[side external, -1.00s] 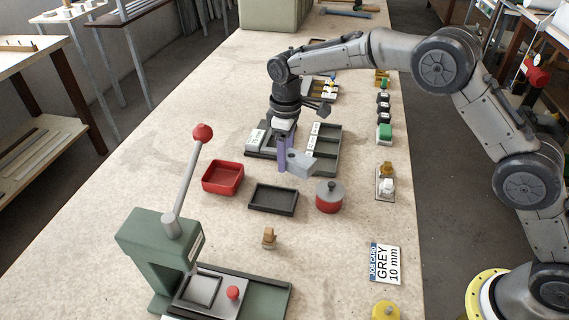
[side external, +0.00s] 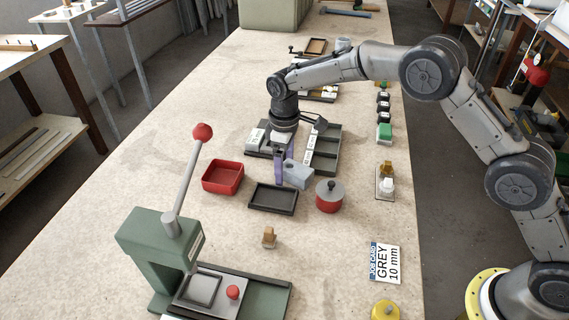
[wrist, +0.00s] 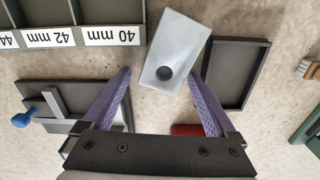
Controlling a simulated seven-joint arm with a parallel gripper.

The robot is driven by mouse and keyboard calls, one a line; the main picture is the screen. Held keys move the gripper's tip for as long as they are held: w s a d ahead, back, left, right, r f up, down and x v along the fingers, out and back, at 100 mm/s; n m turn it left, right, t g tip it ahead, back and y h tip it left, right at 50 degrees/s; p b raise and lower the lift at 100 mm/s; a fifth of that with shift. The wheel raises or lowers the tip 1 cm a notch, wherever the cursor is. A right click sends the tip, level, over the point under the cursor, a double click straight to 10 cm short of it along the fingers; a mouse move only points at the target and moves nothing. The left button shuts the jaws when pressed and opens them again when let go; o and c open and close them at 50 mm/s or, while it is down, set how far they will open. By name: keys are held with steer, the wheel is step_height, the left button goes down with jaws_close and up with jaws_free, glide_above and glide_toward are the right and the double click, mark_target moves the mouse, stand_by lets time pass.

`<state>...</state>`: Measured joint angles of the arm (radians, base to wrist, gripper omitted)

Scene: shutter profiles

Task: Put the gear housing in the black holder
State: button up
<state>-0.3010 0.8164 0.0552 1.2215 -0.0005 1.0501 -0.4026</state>
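The gear housing (wrist: 177,45) is a light grey block with a round dark hole. The black holder (side external: 272,209) is a shallow, empty rectangular tray on the table. In the wrist view its rim (wrist: 265,75) is right of the housing. The exact finger contact is hard to see.
A red bin (side external: 240,180) stands left of the holder and a red lidded pot (side external: 329,203) to its right. A compartment rack with mm labels (wrist: 112,35) lies behind. A green lever press (side external: 150,240) and a small wooden piece (side external: 269,237) are in front.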

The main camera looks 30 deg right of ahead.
mark_target(285, 163)
step_height(285, 163, up, 12)
steer(key=shift+r, duration=0.15)
stand_by(0.6)
steer(key=shift+r, duration=0.1)
steer(key=s+d+r+m+t, duration=0.2)
steer(key=s+d+r, duration=0.4)
steer(key=s, duration=0.3)
steer(key=s+d+r+m+t, duration=0.1)
steer(key=s+d+r+m, duration=0.1)
steer(key=s+d+r, duration=0.6)
steer(key=s+d+f+m+t, duration=0.1)
steer(key=s+f, duration=0.3)
steer(key=s, duration=0.6)
steer(key=s+d+f+m+t, duration=0.1)
steer(key=s+f+m, duration=0.2)
steer(key=s, duration=0.7)
steer(key=shift+d+f+t, duration=0.3)
steer(key=shift+f, duration=0.05)
